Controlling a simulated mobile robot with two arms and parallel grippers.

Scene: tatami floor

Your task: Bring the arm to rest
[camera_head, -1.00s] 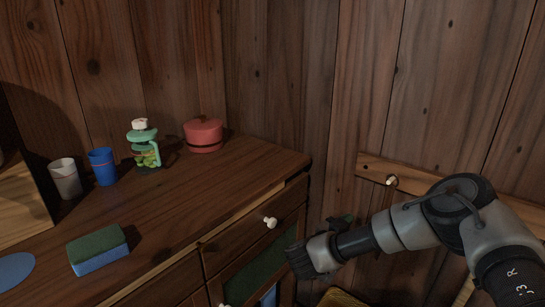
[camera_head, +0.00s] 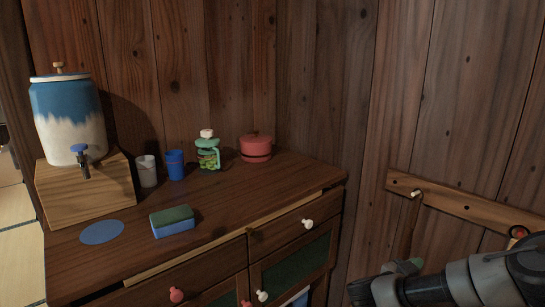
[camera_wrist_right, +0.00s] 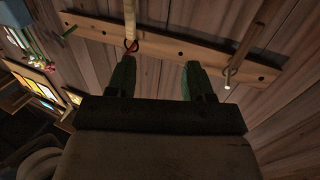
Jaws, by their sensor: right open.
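My right arm comes in at the lower right of the head view, low beside the cabinet and under the wall rail. My left gripper is not in view.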

